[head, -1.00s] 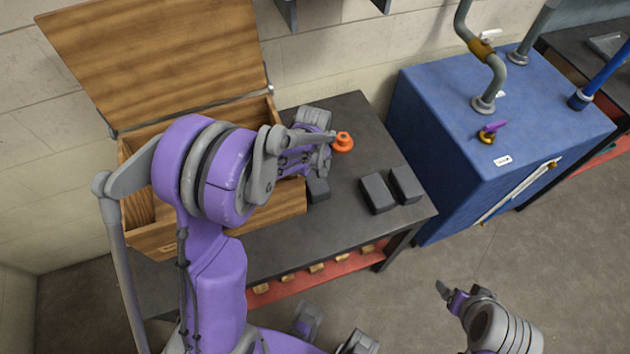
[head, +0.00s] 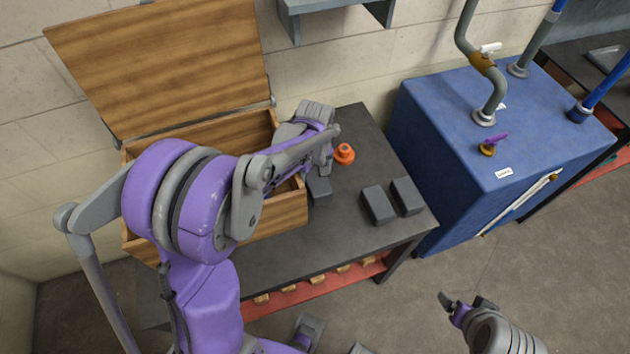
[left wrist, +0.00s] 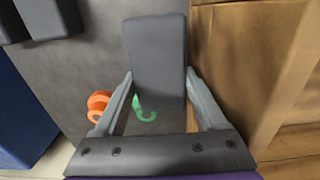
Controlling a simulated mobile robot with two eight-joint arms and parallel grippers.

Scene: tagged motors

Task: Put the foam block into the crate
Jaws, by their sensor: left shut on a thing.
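A dark grey block, the foam block (left wrist: 158,60), is between the fingers of my left gripper (left wrist: 160,105), which is shut on it. In the head view the block (head: 319,190) shows below my left gripper (head: 325,165), just right of the crate. The crate (head: 280,220) is a wooden box with its lid raised against the wall; my left arm hides part of its opening. Its wooden side (left wrist: 235,70) is close to the block's right in the left wrist view. My right gripper (head: 465,303) is open and empty over the floor.
Two similar dark blocks (head: 378,205) (head: 406,196) lie on the dark table (head: 350,225). An orange knobbed thing (head: 344,153) stands behind the held block. A green ring-like thing (left wrist: 146,112) is partly hidden by the block. A blue cabinet (head: 450,150) with pipes stands at right.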

